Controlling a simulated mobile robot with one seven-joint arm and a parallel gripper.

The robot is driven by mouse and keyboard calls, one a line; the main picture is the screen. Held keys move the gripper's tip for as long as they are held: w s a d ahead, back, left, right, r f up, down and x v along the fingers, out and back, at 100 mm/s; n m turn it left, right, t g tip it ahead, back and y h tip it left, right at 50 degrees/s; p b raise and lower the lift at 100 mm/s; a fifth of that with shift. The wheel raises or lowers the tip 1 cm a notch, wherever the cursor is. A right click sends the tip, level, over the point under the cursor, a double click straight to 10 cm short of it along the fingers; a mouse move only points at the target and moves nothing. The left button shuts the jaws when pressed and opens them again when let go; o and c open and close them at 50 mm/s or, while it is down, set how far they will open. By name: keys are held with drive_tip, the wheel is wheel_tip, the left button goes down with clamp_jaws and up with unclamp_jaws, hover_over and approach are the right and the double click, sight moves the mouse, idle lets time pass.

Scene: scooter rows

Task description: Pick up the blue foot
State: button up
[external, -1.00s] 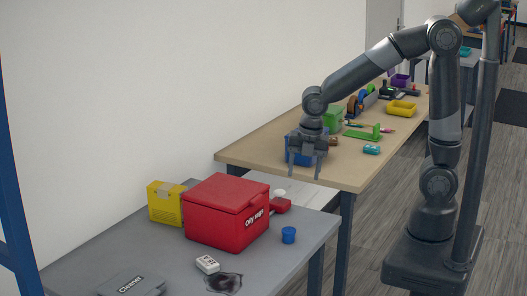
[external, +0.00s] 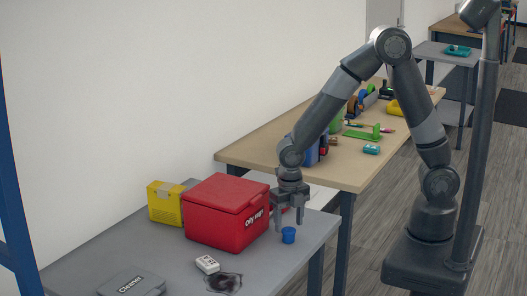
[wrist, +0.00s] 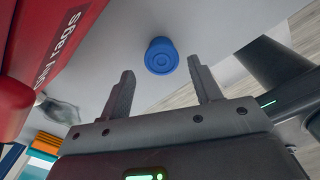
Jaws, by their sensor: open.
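The blue foot (external: 288,235) is a small round blue piece standing on the grey table near its right edge, right of the red box. In the wrist view the blue foot (wrist: 161,56) shows as a ridged disc beyond the fingertips, between their lines. My gripper (external: 289,225) points down just above and around the line of the blue foot. In the wrist view my gripper (wrist: 161,75) is open with nothing between its fingers. From these views I cannot tell the exact height of the fingertips over the foot.
The red oily rags box (external: 226,212) stands close left of my gripper. A white labelled block (external: 207,264), a dark spill (external: 223,283) and a grey cleaner case (external: 131,286) lie in front. A yellow box (external: 165,202) stands behind. The wooden table (external: 340,172) is farther back.

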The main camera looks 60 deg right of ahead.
sight(289, 230)
wheel_tip(289, 230, down, 4)
drive_tip(key=shift+d+f, duration=0.15)
drive_tip(key=shift+f, duration=0.05)
drive_tip(key=c, duration=1.1)
